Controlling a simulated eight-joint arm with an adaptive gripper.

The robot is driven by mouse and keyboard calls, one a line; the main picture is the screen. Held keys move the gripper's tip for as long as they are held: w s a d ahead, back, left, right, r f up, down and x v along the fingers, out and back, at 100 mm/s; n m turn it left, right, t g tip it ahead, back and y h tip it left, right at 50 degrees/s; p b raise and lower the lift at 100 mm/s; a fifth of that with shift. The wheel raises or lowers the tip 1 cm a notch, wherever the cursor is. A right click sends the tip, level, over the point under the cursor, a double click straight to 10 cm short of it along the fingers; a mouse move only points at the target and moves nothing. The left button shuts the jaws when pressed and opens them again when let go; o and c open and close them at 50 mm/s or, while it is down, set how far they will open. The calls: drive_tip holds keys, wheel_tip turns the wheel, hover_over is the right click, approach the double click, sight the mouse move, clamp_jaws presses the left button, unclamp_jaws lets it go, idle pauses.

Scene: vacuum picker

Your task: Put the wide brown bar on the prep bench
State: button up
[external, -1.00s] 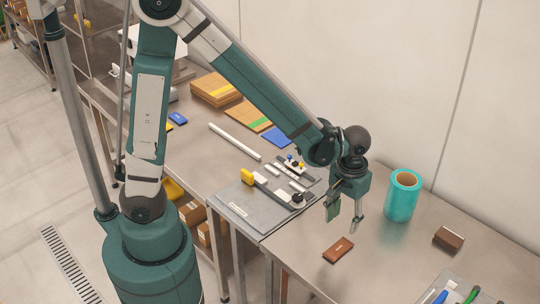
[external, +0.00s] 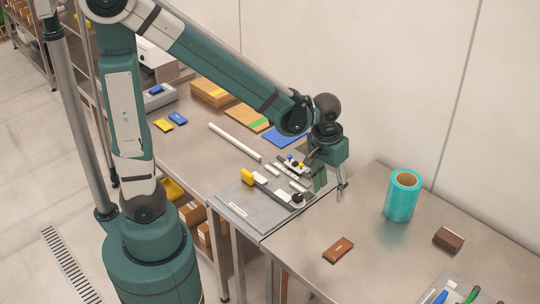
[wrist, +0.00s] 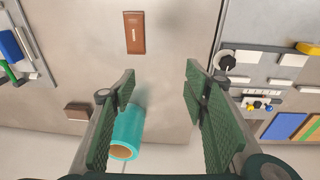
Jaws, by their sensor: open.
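A flat brown bar (external: 338,250) lies on the steel bench on the right (external: 300,262), near its front left edge. It also shows at the top of the wrist view (wrist: 134,32), with a small pale mark on it. A thicker brown block (external: 448,239) lies farther right on the same bench and shows at left in the wrist view (wrist: 78,111). I cannot tell for sure which of the two is the wide bar. My gripper (external: 331,187) is open and empty, above the seam between the benches, apart from both. Its spread fingers also show in the wrist view (wrist: 160,78).
A teal roll (external: 402,197) stands upright on the right bench. A grey panel with fittings (external: 262,205) is on the left bench, close to my gripper. A tray with coloured tools (external: 455,291) is at the lower right. The right bench's middle is clear.

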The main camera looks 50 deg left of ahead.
drive_tip(key=s+a+r+t, duration=0.2)
drive_tip(key=a+r, duration=0.2)
drive_tip(key=a, duration=0.5)
drive_tip(key=s+a+r+t, duration=0.2)
drive_tip(key=s+a+r, duration=0.1)
drive_tip(key=a, duration=0.6)
drive_tip(key=s+a+r+t, duration=0.2)
drive_tip(key=a+r, duration=0.4)
drive_tip(key=a, duration=0.4)
drive_tip(key=shift+s+y, duration=0.3)
drive_tip(key=shift+s, duration=0.05)
